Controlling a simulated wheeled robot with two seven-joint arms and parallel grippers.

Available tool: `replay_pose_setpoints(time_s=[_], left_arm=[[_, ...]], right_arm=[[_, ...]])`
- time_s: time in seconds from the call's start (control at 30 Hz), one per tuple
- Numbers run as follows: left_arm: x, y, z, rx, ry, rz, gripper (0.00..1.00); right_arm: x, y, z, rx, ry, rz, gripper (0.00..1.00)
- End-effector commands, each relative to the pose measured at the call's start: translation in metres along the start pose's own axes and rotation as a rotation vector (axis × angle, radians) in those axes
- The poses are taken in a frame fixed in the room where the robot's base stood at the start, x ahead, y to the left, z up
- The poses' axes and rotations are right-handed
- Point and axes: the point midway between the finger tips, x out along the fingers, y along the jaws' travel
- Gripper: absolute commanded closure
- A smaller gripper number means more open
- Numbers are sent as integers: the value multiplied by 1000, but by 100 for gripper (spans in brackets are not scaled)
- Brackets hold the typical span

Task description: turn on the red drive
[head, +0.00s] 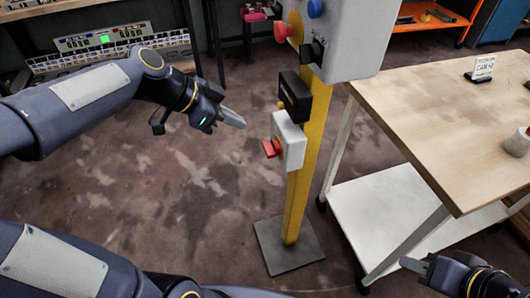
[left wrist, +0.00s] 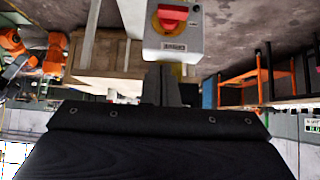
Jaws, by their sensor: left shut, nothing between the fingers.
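A red switch handle (head: 271,148) sticks out from a small light-grey box (head: 290,141) on a yellow post (head: 298,205). In the left wrist view the red handle (left wrist: 172,16) sits on a yellow plate on the box, with a label beside it. My left gripper (head: 238,121) is shut and empty, with its fingertips up and left of the handle, apart from it in the head view. Its closed fingers (left wrist: 161,82) point toward the box in the left wrist view. My right gripper (head: 411,264) is low at the right, by the white cart; its jaws are unclear.
Above the box are a black box (head: 294,96) and a large grey panel (head: 347,40) with a red mushroom button (head: 282,31), a blue button (head: 315,8) and a black knob. A wooden-topped table (head: 450,120) stands at the right. Floor left of the post is clear.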

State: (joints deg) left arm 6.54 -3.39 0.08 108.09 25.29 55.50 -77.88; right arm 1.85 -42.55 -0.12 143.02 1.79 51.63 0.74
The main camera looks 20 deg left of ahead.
Motion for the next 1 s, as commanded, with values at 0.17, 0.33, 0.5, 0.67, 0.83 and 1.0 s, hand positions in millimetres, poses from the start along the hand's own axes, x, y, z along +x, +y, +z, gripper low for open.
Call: replay_pose_setpoints(time_s=[0.17,0.33,0.5,0.67,0.83,1.0], left_arm=[[0,0,0,-2,-1,0,100],[12,1,1,-2,-2,2,100],[44,2,2,-3,-3,7,100],[79,2,2,-3,-4,6,100],[110,1,9,-6,-3,3,100],[123,1,24,-6,-2,1,100]], right_arm=[[-1,0,0,0,0,0,67],[1,1,1,0,0,0,67],[6,2,3,0,0,0,67],[10,4,5,0,0,0,67],[15,7,8,0,0,0,67],[20,9,10,0,0,0,67]])
